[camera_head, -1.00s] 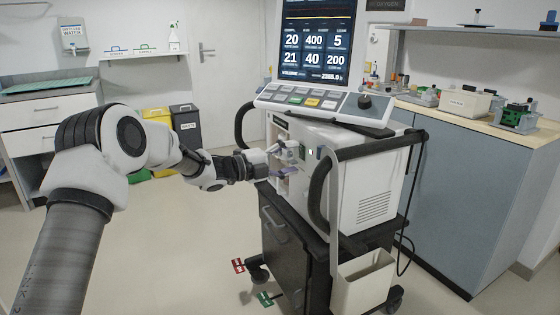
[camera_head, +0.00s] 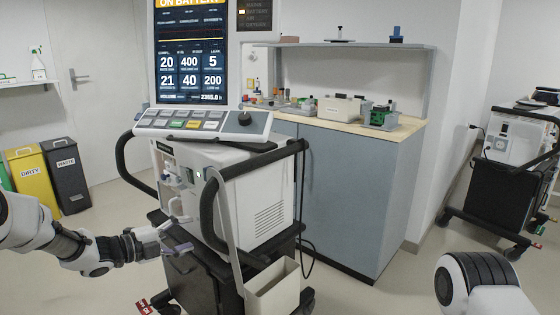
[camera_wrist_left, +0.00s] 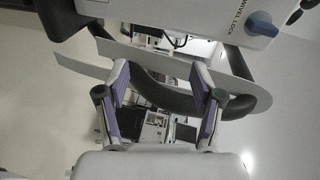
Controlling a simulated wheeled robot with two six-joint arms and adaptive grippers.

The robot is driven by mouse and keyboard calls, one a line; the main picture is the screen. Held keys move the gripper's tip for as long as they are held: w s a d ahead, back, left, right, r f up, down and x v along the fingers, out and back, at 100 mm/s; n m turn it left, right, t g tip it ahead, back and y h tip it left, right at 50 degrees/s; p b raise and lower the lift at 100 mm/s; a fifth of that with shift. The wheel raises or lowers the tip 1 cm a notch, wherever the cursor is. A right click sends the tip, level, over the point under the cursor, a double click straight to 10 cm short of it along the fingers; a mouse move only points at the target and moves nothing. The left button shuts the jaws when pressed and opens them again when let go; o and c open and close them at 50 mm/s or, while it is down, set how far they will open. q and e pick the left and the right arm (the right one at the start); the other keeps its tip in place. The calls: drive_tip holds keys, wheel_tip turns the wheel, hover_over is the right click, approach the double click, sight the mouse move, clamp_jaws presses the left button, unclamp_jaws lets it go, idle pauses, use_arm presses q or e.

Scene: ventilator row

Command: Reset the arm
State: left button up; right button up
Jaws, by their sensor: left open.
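My left arm (camera_head: 40,235) comes in from the left in the head view. My left gripper (camera_head: 178,232) is beside the front left side of the ventilator (camera_head: 250,190), near its ports. A blue knob (camera_wrist_left: 262,24) by a "SWIVEL LOCK" label shows beyond the fingers. Part of my right arm (camera_head: 480,285) shows at the lower right; its gripper is out of the picture.
The ventilator's screen (camera_head: 191,50) reads "ON BATTERY". Its cart has black handles (camera_head: 208,205) and a white bin (camera_head: 272,290). A counter (camera_head: 345,118) with equipment stands behind. Another ventilator (camera_head: 515,138) stands at the right. Yellow and dark bins (camera_head: 68,175) stand at the left.

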use_arm(q)
drive_tip(key=s+d+f+n+g+y, duration=0.1)
drive_tip(key=s+d+f+n, duration=0.15)
drive_tip(key=f, duration=0.45)
drive_tip(key=s+d+f+n+g, duration=0.1)
drive_tip(key=s+d+f, duration=0.3)
drive_tip(key=f, duration=0.4)
drive_tip(key=s+d+f+n+g+y, duration=0.2)
drive_tip(key=s+f+n+g+y, duration=0.3)
drive_tip(key=s+f+n, duration=1.1)
drive_tip(key=s+a+f+n+g+y, duration=0.2)
drive_tip(key=s+a, duration=0.1)
drive_tip(key=s, duration=0.9)
drive_tip(key=s+a+f+n+g+y, duration=0.1)
drive_tip(key=s+a+n+g+y, duration=0.15)
drive_tip(key=s, duration=0.85)
wheel_tip(320, 180, up, 21)
drive_tip(key=a+n+p, duration=0.1)
drive_tip(key=n+p, duration=0.1)
drive_tip(key=p, duration=1.9)
drive_tip(key=shift+s+r+y+p, duration=0.15)
drive_tip(key=shift+y+p, duration=0.15)
drive_tip(key=shift+y, duration=0.05)
